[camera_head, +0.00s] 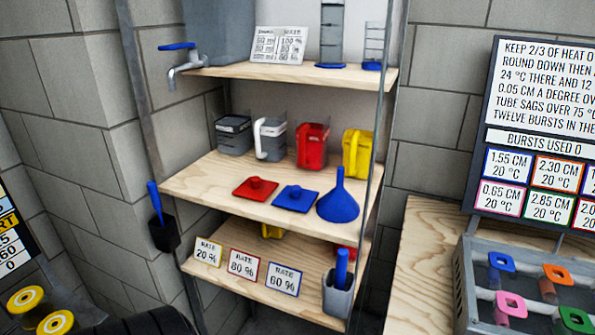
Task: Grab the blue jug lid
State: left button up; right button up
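The blue jug lid (296,198) is a flat square plate with a small raised knob. It lies flat on the middle wooden shelf (215,179), near the front edge. A red lid (255,188) of the same shape lies to its left. A blue funnel (338,204) stands mouth down close on its right, its spout pointing up. Nothing covers the blue lid. Neither of my grippers is in view.
Behind the lids stand a dark grey jug (234,136), a jug with a white handle (270,139), a red jug (312,146) and a yellow jug (357,154). A metal post (372,150) rises at the shelf's right front. Rate cards (243,264) stand below.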

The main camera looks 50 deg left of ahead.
aim_at(295, 198)
jog(key=u, duration=1.6)
jog(key=l+z, duration=0.15)
jog(key=z, duration=0.15)
jog(key=k, duration=0.05)
